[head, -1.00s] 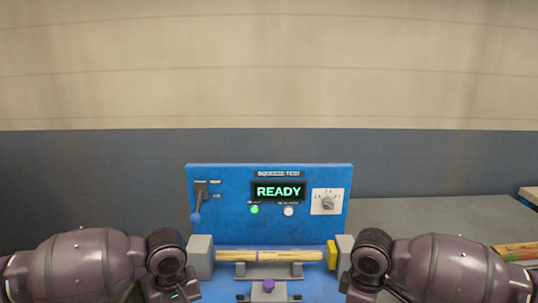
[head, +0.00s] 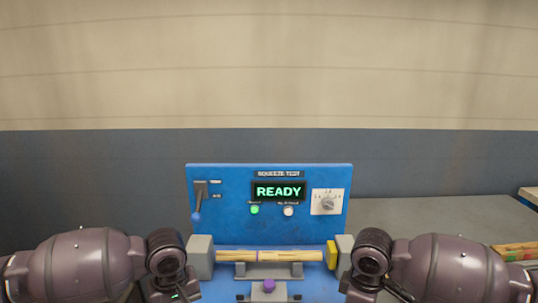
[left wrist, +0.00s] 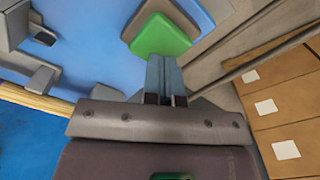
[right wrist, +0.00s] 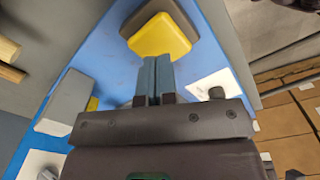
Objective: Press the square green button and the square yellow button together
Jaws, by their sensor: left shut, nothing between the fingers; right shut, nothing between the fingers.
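The square green button (left wrist: 161,36) shows in the left wrist view on a grey mount. My left gripper (left wrist: 164,60) is shut and empty, its fingertips at the button's near edge in that view; whether they touch it I cannot tell. The square yellow button (right wrist: 160,36) shows in the right wrist view, also on a grey mount. My right gripper (right wrist: 156,62) is shut and empty, its tips at that button's near edge; contact cannot be told. I cannot make out either square button in the head view, where my arms cover both front sides of the machine.
The blue machine (head: 230,229) has a display (head: 279,191) reading READY, a lit round green lamp (head: 254,210), a knob (head: 327,202) and a lever (head: 198,203). Cardboard boxes (left wrist: 285,95) stand to one side.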

